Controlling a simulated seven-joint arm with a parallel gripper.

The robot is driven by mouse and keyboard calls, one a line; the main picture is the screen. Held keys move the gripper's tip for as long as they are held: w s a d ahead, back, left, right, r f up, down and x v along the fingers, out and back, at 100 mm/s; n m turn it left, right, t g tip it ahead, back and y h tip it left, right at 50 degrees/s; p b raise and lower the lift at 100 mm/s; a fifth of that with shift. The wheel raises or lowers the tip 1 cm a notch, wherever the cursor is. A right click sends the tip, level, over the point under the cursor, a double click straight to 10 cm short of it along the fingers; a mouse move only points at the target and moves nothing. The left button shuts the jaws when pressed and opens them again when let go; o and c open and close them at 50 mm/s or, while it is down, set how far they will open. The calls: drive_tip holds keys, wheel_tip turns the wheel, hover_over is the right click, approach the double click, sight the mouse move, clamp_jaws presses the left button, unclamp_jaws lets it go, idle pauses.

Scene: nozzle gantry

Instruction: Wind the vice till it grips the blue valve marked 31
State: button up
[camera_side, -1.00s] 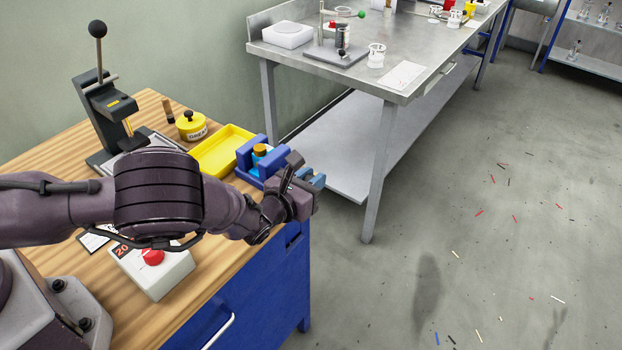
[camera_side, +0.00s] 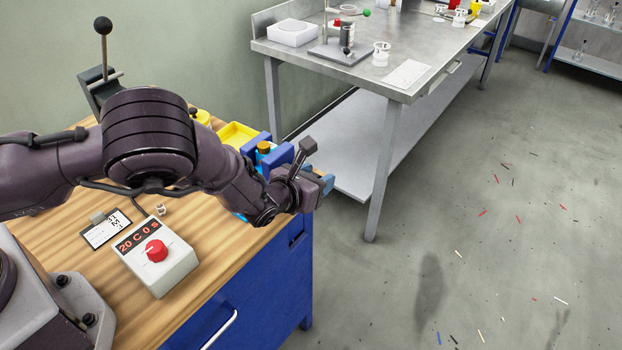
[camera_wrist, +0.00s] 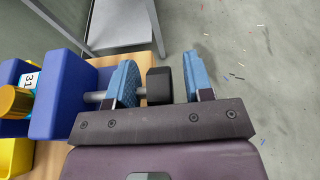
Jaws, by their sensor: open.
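The blue vice (camera_side: 279,157) sits at the bench's far right corner, partly behind my arm. In the wrist view its blue jaws (camera_wrist: 66,92) are at the left. The valve (camera_wrist: 30,78), with a white label reading 31 and a brass-orange cap, stands between the jaws; whether they touch it is unclear. Its cap also shows in the side view (camera_side: 264,147). A grey screw runs right from the vice to a black knob (camera_wrist: 158,86). My gripper (camera_wrist: 162,82) is open, its two blue fingers on either side of the knob, with a gap at the right finger.
A yellow tray (camera_side: 236,133) lies behind the vice. A control box (camera_side: 158,270) with a red knob and a card (camera_side: 105,229) are on the bench nearer my base. A lever press (camera_side: 103,60) stands at the back. A steel table (camera_side: 370,75) stands beyond, across a floor gap.

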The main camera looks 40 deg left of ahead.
drive_tip(key=v, duration=1.3)
wheel_tip(320, 180, down, 4)
drive_tip(key=t, duration=0.4)
drive_tip(key=w, duration=1.2)
drive_tip(key=shift+w+a, duration=0.1)
clamp_jaws()
